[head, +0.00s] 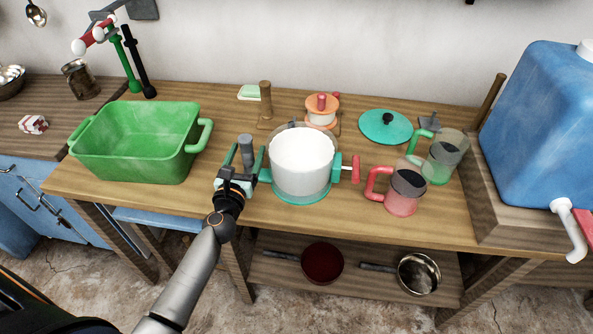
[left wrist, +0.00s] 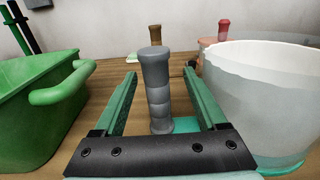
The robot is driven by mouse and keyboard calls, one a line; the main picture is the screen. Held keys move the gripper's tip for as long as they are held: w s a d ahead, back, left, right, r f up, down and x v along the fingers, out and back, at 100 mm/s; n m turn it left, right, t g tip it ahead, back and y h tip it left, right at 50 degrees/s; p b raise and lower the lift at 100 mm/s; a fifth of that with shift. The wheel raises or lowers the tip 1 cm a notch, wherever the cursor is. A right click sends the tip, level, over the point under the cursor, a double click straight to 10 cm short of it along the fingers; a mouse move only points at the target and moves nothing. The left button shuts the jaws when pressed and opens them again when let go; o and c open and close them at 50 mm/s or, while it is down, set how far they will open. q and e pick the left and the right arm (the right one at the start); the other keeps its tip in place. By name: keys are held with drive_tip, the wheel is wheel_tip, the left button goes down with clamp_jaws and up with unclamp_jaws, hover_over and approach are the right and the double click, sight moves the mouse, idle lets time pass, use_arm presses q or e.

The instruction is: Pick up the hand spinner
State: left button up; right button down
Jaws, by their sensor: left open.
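The hand spinner appears to be the white, partly see-through drum (head: 300,158) with a turquoise base and a red crank on its right side. A grey upright grip (head: 247,146) stands at its left, above a turquoise foot. In the left wrist view the ribbed grey grip (left wrist: 157,92) stands between my fingers, with the white drum (left wrist: 262,100) close at the right. My left gripper (head: 245,155) is open, its green fingers on either side of the grip with visible gaps. Whether anything touches lower down is hidden. My right gripper is not in view.
A green basin (head: 135,150) stands to the left. A red mug (head: 403,192) and a green-handled mug (head: 445,155) stand to the right. Behind are a wooden post (head: 265,100), an orange-lidded pot (head: 322,108) and a turquoise lid (head: 385,127). A blue tank (head: 540,125) is far right.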

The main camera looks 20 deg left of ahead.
use_arm(q)
drive_tip(key=x, duration=0.5)
drive_tip(key=shift+a, duration=0.2)
drive_tip(key=shift+s, duration=0.1)
clamp_jaws()
idle(0.3)
idle(0.7)
drive_tip(key=shift+r, duration=0.1)
